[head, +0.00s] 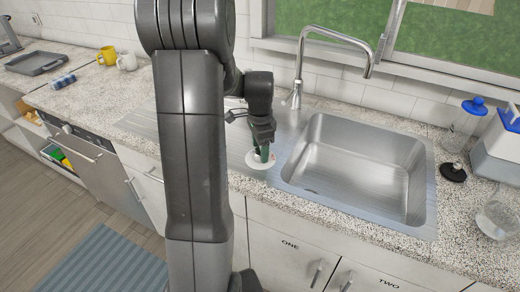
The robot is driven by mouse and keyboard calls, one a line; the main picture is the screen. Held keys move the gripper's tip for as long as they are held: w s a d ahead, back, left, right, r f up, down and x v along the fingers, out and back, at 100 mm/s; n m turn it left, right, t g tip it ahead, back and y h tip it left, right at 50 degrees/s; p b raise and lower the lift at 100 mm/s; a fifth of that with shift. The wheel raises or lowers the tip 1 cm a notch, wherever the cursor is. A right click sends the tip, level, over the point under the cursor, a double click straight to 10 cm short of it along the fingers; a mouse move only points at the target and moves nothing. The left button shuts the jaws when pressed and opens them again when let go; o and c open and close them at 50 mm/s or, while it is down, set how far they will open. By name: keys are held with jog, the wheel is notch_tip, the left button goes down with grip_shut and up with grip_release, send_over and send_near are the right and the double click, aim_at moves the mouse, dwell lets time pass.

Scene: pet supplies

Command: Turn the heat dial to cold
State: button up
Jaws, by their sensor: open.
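A round white plate with small reddish marks (258,166) lies on the steel drainboard just left of the sink; it looks like the heat dial. My gripper (262,150) points down right over it, with its fingers open. A dark green part shows between or at the fingers, and I cannot tell whether it is the dial's knob or touches the fingers. The fingers hide the upper middle of the plate, so the dial's setting cannot be read.
The steel sink basin (355,165) is empty, with a tall faucet (335,40) behind it. A clear bottle with a blue cap (462,125) stands at right. Yellow (107,55) and white (127,60) mugs stand far left. My arm hides part of the counter.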

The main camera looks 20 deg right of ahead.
jog(key=shift+f, duration=0.6)
jog(key=c, duration=1)
jog(key=shift+o, duration=0.2)
jog(key=shift+n, duration=0.5)
jog(key=n, duration=0.5)
jog(key=shift+n, duration=0.3)
jog(key=n, duration=0.5)
jog(key=shift+n, duration=0.3)
